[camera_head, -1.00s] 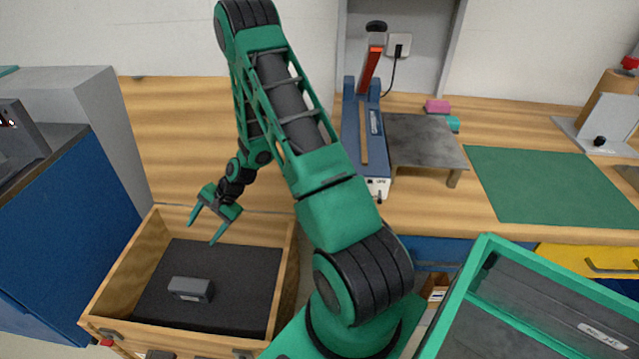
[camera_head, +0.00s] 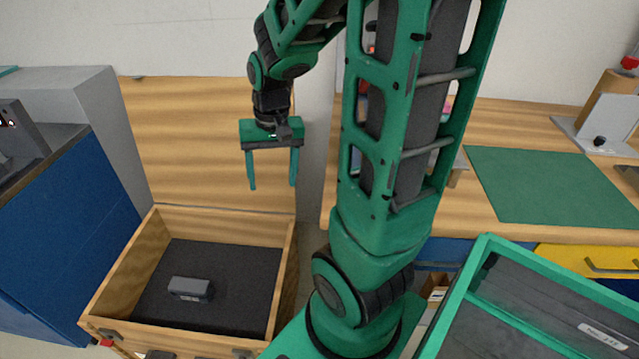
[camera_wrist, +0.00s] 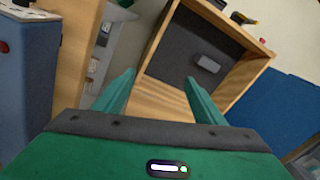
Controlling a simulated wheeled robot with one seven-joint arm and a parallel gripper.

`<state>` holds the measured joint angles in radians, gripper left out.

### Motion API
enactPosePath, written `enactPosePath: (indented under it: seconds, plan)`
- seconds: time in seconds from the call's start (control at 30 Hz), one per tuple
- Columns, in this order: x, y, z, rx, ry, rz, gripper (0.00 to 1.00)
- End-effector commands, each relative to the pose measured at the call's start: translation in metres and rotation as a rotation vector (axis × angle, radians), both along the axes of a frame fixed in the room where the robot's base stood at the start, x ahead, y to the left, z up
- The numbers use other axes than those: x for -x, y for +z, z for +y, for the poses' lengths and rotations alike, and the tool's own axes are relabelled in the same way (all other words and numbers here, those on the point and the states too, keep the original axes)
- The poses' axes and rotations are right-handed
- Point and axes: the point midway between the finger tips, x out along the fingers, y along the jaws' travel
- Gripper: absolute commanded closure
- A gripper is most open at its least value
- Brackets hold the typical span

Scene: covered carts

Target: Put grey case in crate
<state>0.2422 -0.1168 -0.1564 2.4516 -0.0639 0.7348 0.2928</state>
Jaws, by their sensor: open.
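The grey case (camera_head: 190,289) is a small box lying on the dark floor of an open wooden box (camera_head: 283,275) with its lid (camera_head: 190,140) raised. It also shows in the wrist view (camera_wrist: 208,63), near the middle of the dark floor. My gripper (camera_head: 272,186) is open and empty, in front of the raised lid, above and to the right of the case and well apart from it. The green-rimmed crate (camera_head: 470,262) stands at the lower right. A dark inside and a white label (camera_head: 602,336) show in it; its near part is cut off by the picture edge.
A wooden workbench (camera_head: 530,120) with a green mat (camera_head: 550,185) runs along the wall behind the crate. A blue cabinet (camera_head: 70,225) stands left of the wooden box. My arm hides part of the bench.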

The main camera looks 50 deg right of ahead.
Motion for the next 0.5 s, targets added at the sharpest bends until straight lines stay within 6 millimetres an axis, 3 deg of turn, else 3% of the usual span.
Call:
enactPosePath:
  seconds: [0.1,0.3,0.43,0.5]
  plan:
    - [0.041,0.023,-0.002,0.025,0.029,0.016,0.36]
    - [0.106,0.046,0.001,0.037,0.068,0.054,0.36]
    - [0.133,0.052,0.004,0.032,0.084,0.070,0.36]
    - [0.142,0.053,-0.005,0.028,0.086,0.076,0.36]
